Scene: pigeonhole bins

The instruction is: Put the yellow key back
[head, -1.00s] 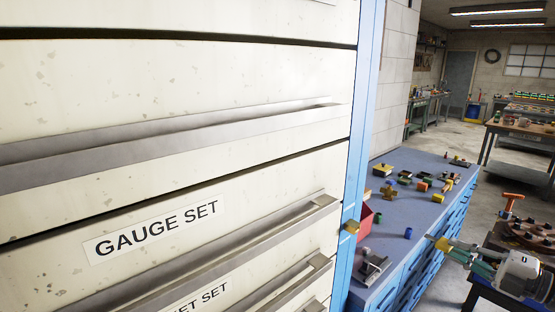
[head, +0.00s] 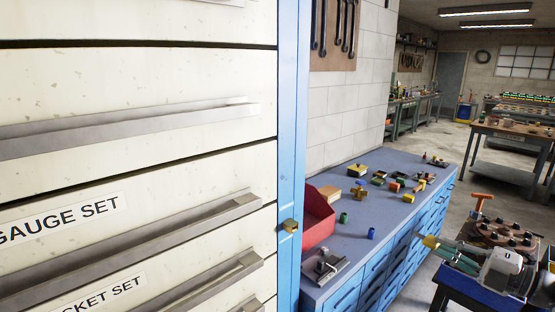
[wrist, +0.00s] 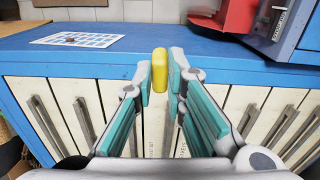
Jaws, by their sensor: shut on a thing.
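The yellow key (wrist: 159,70) is a small yellow piece with a rounded top, held upright between the teal fingertips of my gripper (wrist: 160,82) in the wrist view. In that view it appears in front of the blue bench's front edge. In the head view my gripper (head: 442,247) is at the lower right, pointing left, with the yellow key (head: 430,241) at its tip. No empty place for the key can be made out.
A tall cream drawer cabinet (head: 140,178) with a blue edge fills the left. A blue bench (head: 345,240) carries a red bin (head: 318,215) and several small coloured blocks. A white sheet with blue squares (wrist: 78,40) lies on the bench top. A cluttered table stands right.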

